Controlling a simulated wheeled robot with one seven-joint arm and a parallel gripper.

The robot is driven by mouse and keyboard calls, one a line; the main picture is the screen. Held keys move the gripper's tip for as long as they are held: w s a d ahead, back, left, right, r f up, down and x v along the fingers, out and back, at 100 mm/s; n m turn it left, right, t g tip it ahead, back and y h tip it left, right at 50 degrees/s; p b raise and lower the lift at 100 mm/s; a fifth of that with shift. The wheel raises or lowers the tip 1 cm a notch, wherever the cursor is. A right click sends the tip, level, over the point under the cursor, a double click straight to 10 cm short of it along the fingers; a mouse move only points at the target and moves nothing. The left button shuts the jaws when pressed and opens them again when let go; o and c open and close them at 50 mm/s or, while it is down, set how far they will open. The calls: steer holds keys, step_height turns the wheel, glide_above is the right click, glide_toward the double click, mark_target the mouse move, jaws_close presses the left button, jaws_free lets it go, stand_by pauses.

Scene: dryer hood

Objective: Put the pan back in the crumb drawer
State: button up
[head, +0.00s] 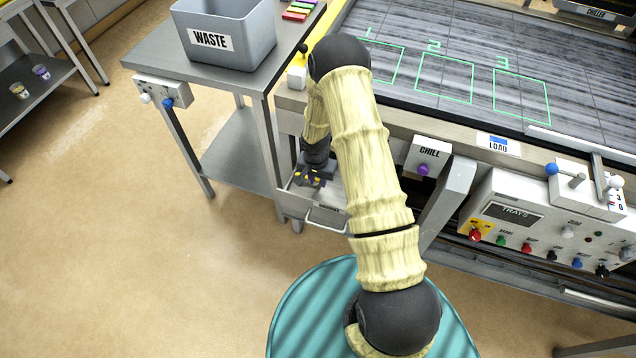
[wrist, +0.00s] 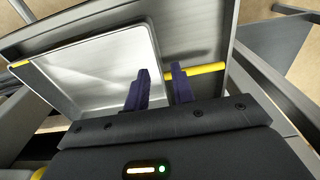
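The pan (wrist: 105,62) is a shallow shiny steel tray with rounded corners in the wrist view. It appears to lie inside the pulled-out crumb drawer (head: 322,219), whose front handle shows below the table in the head view. My gripper (wrist: 163,80) points down into the drawer, its two dark fingers apart on either side of the pan's right edge. No firm hold on the edge is visible. A yellow bar (wrist: 207,69) runs behind the fingers toward the right. My gripper also shows in the head view (head: 311,181), partly hidden by my arm.
A grey waste bin (head: 225,40) stands on the steel side table at left. The chill box (head: 428,157) and a steel leg stand right of the drawer. A control panel (head: 545,225) is farther right.

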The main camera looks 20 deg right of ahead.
step_height(320, 180, up, 10)
steer(key=b, duration=0.1)
steer(key=shift+s+a+f, duration=0.25)
steer(key=shift+s+a, duration=0.1)
steer(key=shift+d, duration=0.1)
steer(key=s+a+r+n+t, duration=0.1)
steer(key=s+r+n, duration=0.6)
steer(key=s+r, duration=1.1)
steer(key=shift+s+a+r+t+y, duration=0.15)
steer(key=shift+a+r+t+y, duration=0.15)
steer(key=shift+a+r+t, duration=0.25)
steer(key=shift+d+r, duration=0.1)
steer(key=shift+d, duration=0.05)
steer(key=shift+c, duration=0.3)
